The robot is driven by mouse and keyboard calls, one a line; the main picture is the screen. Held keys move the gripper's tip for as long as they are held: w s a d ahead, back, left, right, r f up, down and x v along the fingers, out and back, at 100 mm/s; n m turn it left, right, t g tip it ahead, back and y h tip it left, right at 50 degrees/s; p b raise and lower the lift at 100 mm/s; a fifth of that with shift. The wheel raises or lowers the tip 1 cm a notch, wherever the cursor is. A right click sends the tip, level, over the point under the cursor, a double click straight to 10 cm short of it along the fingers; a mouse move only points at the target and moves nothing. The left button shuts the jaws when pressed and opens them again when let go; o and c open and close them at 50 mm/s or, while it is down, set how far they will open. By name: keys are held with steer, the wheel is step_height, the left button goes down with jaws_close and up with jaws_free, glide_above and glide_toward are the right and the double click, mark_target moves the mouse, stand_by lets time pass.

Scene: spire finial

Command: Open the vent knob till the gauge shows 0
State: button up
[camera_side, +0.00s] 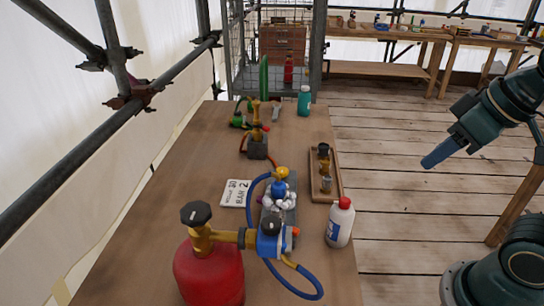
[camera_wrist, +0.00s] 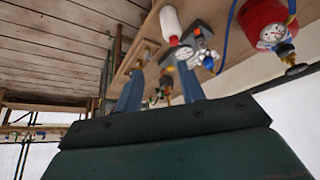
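A red cylinder (camera_side: 208,272) stands at the front of the table with a black knob (camera_side: 196,213) on its brass valve. A blue regulator body (camera_side: 270,243) joins it on the right, with another black knob and an orange-red tip (camera_side: 295,232). I cannot tell which knob is the vent knob. In the wrist view, one round gauge (camera_wrist: 272,34) sits by the red cylinder (camera_wrist: 262,12) and another (camera_wrist: 184,52) among the fittings; both are too small to read. My gripper (camera_side: 428,162) hangs right of the table, away from the fittings. Its fingers (camera_wrist: 160,68) are apart and nothing is between them.
A white bottle with a red cap (camera_side: 340,222) stands right of the regulator. A blue hose (camera_side: 300,284) loops around the fittings. A wooden tray (camera_side: 334,185) holds brass parts. A white sign (camera_side: 236,193) lies left. A teal bottle (camera_side: 304,101) stands at the back.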

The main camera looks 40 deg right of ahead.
steer(key=shift+o, duration=1.1)
steer(key=shift+w+r, duration=0.2)
steer(key=shift+w, duration=0.1)
steer(key=w+r+m+g, duration=0.2)
steer(key=w+r, duration=0.1)
steer(key=w, duration=0.7)
steer(key=m+g, duration=0.4)
glide_above(283, 169)
step_height(283, 169, down, 14)
steer(key=shift+a+f, duration=0.1)
steer(key=shift+f, duration=0.1)
steer(key=shift+f, duration=6.75)
